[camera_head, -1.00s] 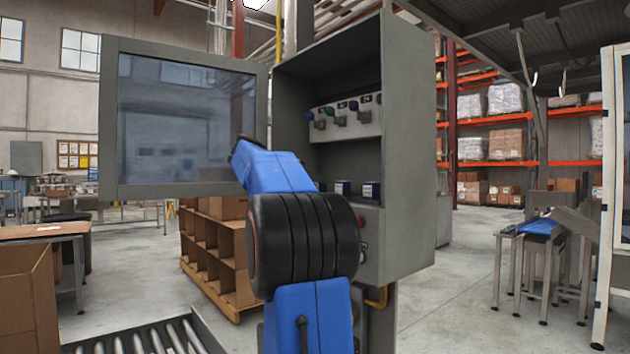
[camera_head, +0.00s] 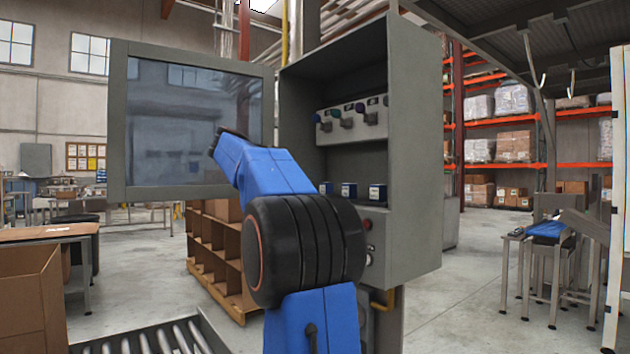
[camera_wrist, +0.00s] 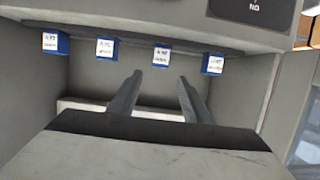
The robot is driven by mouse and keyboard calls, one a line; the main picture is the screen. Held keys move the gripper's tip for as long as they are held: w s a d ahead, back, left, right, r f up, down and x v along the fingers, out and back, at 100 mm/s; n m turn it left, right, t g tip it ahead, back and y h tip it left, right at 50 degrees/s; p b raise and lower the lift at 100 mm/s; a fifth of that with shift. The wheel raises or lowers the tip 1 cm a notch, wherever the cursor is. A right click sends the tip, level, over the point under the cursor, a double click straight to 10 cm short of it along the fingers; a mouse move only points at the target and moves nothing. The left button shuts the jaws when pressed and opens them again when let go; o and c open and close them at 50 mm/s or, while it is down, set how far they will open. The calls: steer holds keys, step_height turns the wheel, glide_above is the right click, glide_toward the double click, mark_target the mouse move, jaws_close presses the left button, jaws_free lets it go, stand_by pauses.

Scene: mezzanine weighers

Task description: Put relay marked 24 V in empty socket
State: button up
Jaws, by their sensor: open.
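Several blue relays with white labels hang in a row in the wrist view: the far left relay (camera_wrist: 55,43), the second relay (camera_wrist: 107,48), the third relay (camera_wrist: 161,55) and the far right relay (camera_wrist: 212,64). Their small print is too blurred to read, so I cannot tell which is marked 24 V. My gripper (camera_wrist: 158,80) is open and empty, its fingers apart below the middle two relays. In the head view, three relays (camera_head: 349,190) show on the cabinet's lower shelf; my arm hides my gripper. I cannot make out the empty socket.
The grey cabinet (camera_head: 413,150) stands open, its windowed door (camera_head: 118,120) swung left. A panel of coloured switches (camera_head: 350,135) sits above the relays, and a red button (camera_head: 367,224) below. A roller conveyor (camera_head: 205,335) and a cardboard box (camera_head: 30,300) are at front left.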

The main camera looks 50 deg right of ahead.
steer(key=shift+v, duration=2.3)
